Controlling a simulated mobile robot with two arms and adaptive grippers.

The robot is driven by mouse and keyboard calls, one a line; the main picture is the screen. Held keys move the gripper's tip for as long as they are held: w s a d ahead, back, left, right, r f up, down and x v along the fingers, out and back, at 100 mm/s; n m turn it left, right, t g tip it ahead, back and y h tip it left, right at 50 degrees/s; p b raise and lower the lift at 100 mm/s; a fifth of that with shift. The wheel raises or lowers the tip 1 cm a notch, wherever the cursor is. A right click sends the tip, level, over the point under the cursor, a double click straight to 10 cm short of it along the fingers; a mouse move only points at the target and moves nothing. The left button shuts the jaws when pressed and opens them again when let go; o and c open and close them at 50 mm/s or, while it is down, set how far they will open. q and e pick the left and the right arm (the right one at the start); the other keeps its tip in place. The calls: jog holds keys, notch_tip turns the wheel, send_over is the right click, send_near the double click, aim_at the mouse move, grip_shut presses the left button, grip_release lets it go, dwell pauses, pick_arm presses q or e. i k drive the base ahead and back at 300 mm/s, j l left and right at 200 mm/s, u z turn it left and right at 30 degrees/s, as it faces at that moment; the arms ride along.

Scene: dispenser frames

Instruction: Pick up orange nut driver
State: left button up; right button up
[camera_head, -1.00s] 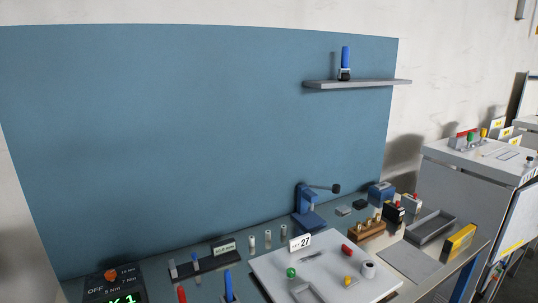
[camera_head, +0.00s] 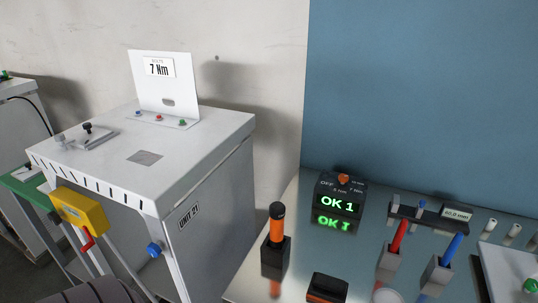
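An orange driver (camera_head: 276,228) with a black cap stands upright in a black holder (camera_head: 274,258) at the left end of the workbench. Neither of my grippers shows in the head view.
On the bench (camera_head: 372,238) are a black box with a green "OK 1" display (camera_head: 338,207), a red-handled tool (camera_head: 399,237) and a blue-handled tool (camera_head: 451,249) in holders, and a low black-and-orange block (camera_head: 327,288). A white cabinet (camera_head: 205,200) stands to the left.

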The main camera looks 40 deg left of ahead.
aim_at(277, 210)
jog(key=k+j+u, duration=0.1)
jog(key=u, duration=1.05)
